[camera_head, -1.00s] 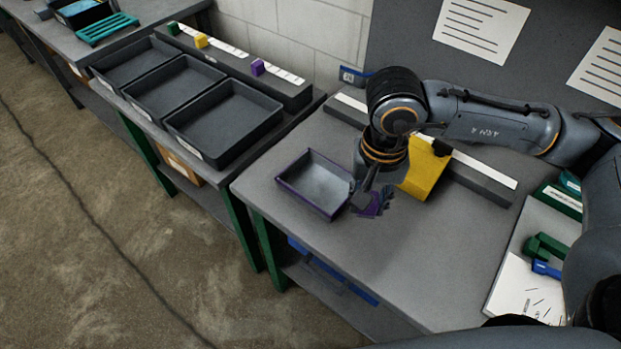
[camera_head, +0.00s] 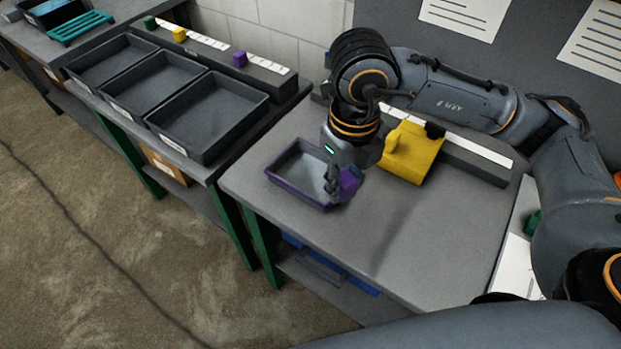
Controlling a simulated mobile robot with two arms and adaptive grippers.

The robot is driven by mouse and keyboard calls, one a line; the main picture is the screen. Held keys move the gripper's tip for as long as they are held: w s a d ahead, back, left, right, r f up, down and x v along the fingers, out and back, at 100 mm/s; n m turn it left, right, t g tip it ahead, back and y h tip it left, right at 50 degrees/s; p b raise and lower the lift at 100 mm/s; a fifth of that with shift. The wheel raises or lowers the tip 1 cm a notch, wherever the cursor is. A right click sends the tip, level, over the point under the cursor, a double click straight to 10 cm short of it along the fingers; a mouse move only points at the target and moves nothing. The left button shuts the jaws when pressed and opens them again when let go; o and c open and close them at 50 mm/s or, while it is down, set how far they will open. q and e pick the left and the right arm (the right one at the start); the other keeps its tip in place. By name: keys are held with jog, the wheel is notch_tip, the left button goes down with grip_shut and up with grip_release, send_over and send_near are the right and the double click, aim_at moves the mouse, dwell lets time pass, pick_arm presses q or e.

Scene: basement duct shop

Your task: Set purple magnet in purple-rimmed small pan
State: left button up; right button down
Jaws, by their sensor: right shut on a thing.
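The purple-rimmed small pan (camera_head: 286,188) sits on the grey workbench near its left edge, with a grey inner floor. My right gripper (camera_head: 339,187) is at the pan's right side, pointing down and shut on the purple magnet (camera_head: 350,182). The magnet shows at the fingers, by the pan's right rim. The fingers partly hide both magnet and rim, and I cannot tell whether the magnet is inside the rim or just above it. My left gripper is not in view.
A yellow block-like thing (camera_head: 417,157) stands right of the gripper, before a long grey bar with a white strip (camera_head: 480,162). Black trays (camera_head: 208,118) stand on the left bench, with a purple cube (camera_head: 240,59) on the rail behind. The front of the workbench (camera_head: 400,240) is clear.

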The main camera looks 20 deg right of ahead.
jog(key=m, duration=0.4)
jog(key=shift+a+m, duration=0.15)
jog(key=shift+m, duration=0.25)
jog(key=m, duration=0.4)
jog(key=shift+a+b, duration=0.15)
jog(key=shift+b, duration=0.25)
jog(key=shift+r+m, duration=0.1)
jog(key=shift+m, duration=0.4)
jog(key=shift+w, duration=0.3)
jog(key=w+f+p, duration=0.2)
jog(key=w+f, duration=0.1)
jog(key=w, duration=0.4)
jog(key=p, duration=0.1)
send_over(311, 178)
jog(key=s, duration=0.1)
notch_tip(311, 178, down, 6)
jog(key=shift+r, duration=0.15)
jog(key=shift+w+f, duration=0.4)
jog(key=shift+f, duration=0.1)
notch_tip(311, 178, down, 2)
jog(key=shift+w+f+p, duration=0.1)
jog(key=shift+p, duration=0.8)
jog(key=shift+f, duration=0.4)
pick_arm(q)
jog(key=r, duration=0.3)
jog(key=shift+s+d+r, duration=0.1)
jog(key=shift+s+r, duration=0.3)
pick_arm(e)
jog(key=shift+f, duration=0.15)
